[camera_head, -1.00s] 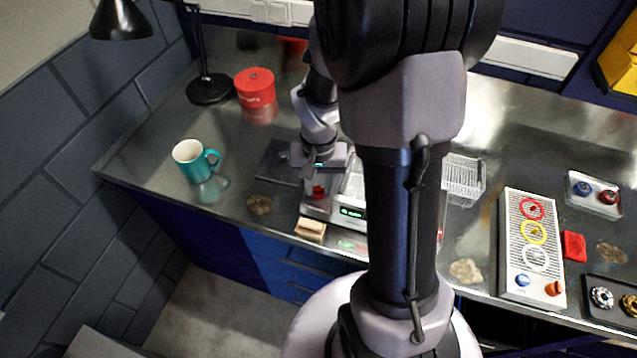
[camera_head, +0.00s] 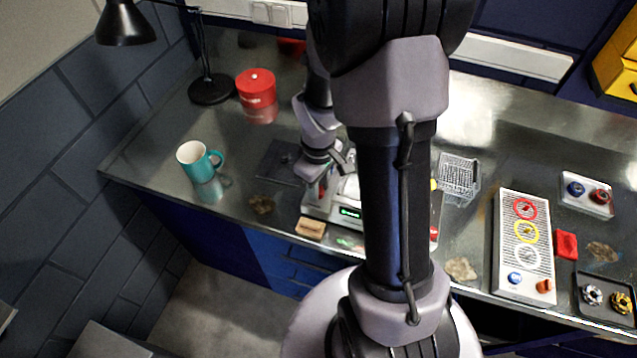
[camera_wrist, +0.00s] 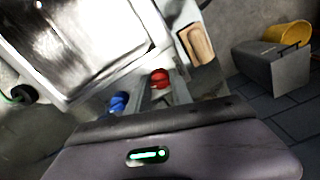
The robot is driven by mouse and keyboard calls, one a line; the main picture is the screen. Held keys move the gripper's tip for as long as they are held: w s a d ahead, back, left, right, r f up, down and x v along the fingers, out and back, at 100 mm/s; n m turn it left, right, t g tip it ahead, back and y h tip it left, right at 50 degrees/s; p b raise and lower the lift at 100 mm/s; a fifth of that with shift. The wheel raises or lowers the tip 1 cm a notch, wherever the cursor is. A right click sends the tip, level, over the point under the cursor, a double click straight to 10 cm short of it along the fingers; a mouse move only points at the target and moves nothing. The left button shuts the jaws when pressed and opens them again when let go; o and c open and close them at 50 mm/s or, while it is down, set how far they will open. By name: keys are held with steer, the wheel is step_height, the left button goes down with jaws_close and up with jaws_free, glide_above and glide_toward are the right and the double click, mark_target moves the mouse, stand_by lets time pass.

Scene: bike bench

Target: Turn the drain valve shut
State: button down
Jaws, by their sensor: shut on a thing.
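The machine with a green-lit display (camera_head: 350,213) stands near the front edge of the bench, partly hidden by my arm. In the wrist view its bright metal basin (camera_wrist: 75,35) fills the upper left. A red knob (camera_wrist: 160,77), which looks like the drain valve's handle, sits at its side. My gripper (camera_wrist: 162,88) is shut on the red knob, with one grey finger on each side. In the head view my gripper (camera_head: 322,180) is at the machine's left end. A blue knob (camera_wrist: 118,102) sits just left of the fingers. The valve's exact angle cannot be told.
A wooden block (camera_head: 311,228) lies close to the gripper at the front edge. A teal mug (camera_head: 195,160), red tin (camera_head: 256,88) and black lamp (camera_head: 210,88) stand to the left. A wire basket (camera_head: 458,175) and a ringed panel (camera_head: 525,240) are to the right.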

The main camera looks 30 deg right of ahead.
steer(key=shift+n+p, duration=0.5)
steer(key=shift+n, duration=1.4)
steer(key=c, duration=1.4)
jaws_free()
steer(key=shift+r, duration=0.1)
step_height(320, 180, up, 17)
steer(key=p, duration=0.5)
steer(key=shift+r, duration=0.1)
